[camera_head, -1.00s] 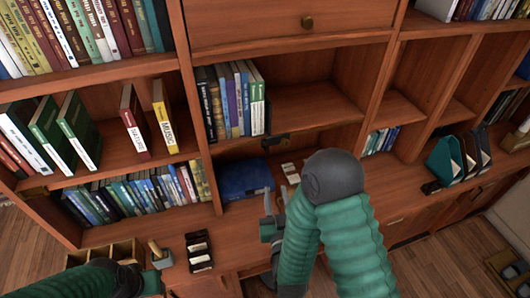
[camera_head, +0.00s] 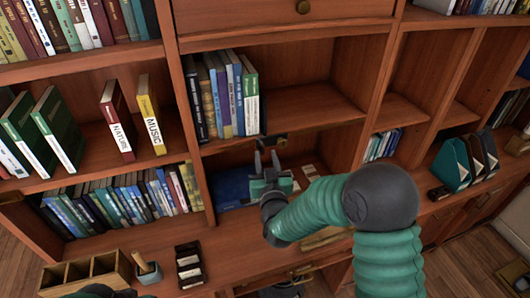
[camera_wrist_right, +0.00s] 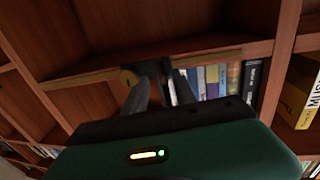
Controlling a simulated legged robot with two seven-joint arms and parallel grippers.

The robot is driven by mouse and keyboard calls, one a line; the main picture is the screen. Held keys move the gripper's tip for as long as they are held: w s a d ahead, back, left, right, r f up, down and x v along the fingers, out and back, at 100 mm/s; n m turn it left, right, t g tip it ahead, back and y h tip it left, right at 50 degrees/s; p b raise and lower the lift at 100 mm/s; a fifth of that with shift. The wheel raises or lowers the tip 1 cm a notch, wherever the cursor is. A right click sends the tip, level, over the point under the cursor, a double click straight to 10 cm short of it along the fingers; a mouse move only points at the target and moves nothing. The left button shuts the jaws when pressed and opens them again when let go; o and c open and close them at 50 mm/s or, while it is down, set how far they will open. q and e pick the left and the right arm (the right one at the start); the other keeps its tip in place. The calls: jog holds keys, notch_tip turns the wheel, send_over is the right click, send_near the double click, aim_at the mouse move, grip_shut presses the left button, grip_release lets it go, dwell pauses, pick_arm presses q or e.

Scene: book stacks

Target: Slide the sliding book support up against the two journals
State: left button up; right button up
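The sliding book support appears to be the small black piece (camera_head: 272,141) at the front edge of the middle shelf, right of a row of upright books (camera_head: 222,98). In the right wrist view the black piece (camera_wrist_right: 155,70) sits on a brass-coloured rail. My right gripper (camera_head: 267,155) is just below it, fingers apart and pointing up at it. In the wrist view the fingers are on either side of the piece; contact cannot be told. I cannot tell which books are the two journals; two thin books labelled NATURE (camera_head: 118,119) and MUSIC (camera_head: 151,114) lean farther left. Only a dark part of my left arm shows.
The shelf (camera_head: 305,108) right of the book row is bare. An upright divider (camera_head: 194,120) separates it from the left bay. A blue case (camera_head: 232,187) lies in the compartment below. A wooden organiser (camera_head: 85,272) and a black card holder (camera_head: 190,263) stand on the lower counter.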

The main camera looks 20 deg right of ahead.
jog(key=shift+w+a+r, duration=0.15)
jog(key=shift+w+r, duration=0.05)
jog(key=shift+w, duration=0.45)
jog(key=c, duration=0.5)
jog(key=shift+f, duration=0.1)
grip_shut()
jog(key=shift+d, duration=0.2)
jog(key=shift+a+f, duration=0.15)
